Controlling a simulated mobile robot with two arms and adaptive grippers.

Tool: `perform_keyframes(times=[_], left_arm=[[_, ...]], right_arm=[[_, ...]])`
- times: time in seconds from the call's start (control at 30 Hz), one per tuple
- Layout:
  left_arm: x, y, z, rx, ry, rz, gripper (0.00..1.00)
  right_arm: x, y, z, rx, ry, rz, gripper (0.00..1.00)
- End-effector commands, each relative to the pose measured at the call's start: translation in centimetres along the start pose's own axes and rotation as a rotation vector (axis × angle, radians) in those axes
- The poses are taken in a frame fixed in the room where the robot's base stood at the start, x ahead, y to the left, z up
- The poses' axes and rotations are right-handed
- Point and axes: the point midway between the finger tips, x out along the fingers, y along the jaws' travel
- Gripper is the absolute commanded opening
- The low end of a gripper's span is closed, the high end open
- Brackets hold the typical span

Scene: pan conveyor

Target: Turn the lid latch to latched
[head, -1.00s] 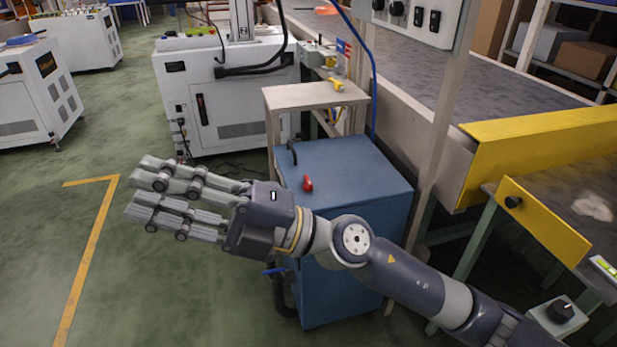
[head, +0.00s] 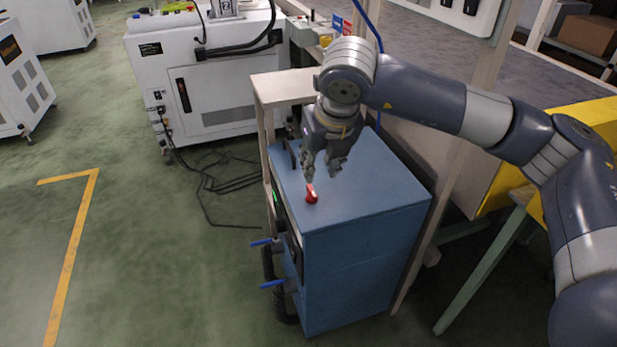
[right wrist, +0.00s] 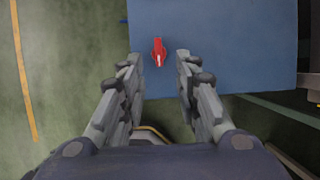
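The small red lid latch (head: 311,196) is on the top of the blue cabinet (head: 375,195), near its front left edge. My right gripper (head: 321,173) points down just above and behind the latch, with its fingers apart. In the right wrist view the red latch (right wrist: 159,52) shows between and just beyond the open fingertips (right wrist: 157,60), with clear space on both sides. A pale mark shows on the latch. I cannot tell whether a finger touches it. My left gripper is not in view.
A black handle (head: 290,154) stands on the cabinet lid left of the gripper. A wooden stand (head: 285,88) rises behind the cabinet. Blue-handled valves (head: 272,284) stick out at its lower left.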

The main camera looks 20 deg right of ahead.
Motion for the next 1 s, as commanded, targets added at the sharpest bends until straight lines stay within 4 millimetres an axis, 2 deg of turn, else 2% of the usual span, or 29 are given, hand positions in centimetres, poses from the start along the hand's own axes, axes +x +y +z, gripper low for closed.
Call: perform_keyframes(times=[0.27,0.5,0.7,0.93,0.97,1.0], left_arm=[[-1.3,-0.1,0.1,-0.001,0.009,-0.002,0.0],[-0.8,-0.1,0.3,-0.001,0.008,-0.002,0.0],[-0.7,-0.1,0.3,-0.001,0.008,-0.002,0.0],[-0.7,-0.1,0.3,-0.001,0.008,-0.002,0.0],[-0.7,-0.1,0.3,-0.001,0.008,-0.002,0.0],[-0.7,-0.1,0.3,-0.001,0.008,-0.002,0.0]], right_arm=[[5.3,0.1,-0.3,-0.002,0.007,0.002,0.3],[8.9,0.2,-0.2,-0.002,0.005,0.005,0.3],[10.0,0.2,-0.2,-0.004,0.004,0.006,0.3],[10.1,0.2,-0.2,-0.004,0.003,0.006,0.3],[10.1,0.2,-0.2,-0.004,0.003,0.006,0.28],[10.1,0.2,-0.2,-0.004,0.004,0.006,0.19]])
